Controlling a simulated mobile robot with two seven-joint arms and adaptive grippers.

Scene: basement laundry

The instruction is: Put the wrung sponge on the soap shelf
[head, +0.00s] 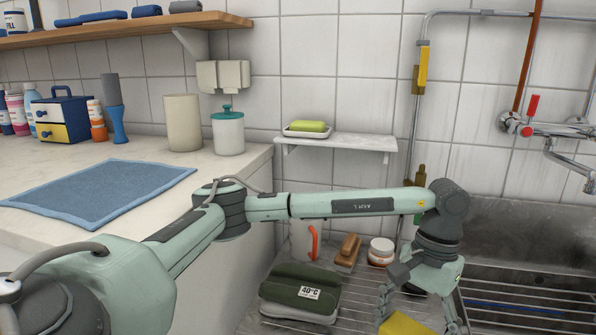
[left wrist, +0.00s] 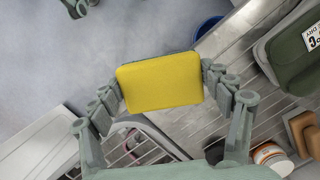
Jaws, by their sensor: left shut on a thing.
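The yellow sponge (left wrist: 160,82) is gripped between the two finger sets of my left gripper (left wrist: 163,88) in the left wrist view. In the head view my left gripper (head: 420,308) points down at the lower right, and only the sponge's top part (head: 404,325) shows at the bottom edge. The white soap shelf (head: 350,141) is fixed to the tiled wall, above and left of the gripper. A green and yellow soap bar (head: 307,126) lies in a dish on its left part; its right part is bare.
The sink (head: 530,230) is at right, the counter (head: 225,163) at left.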

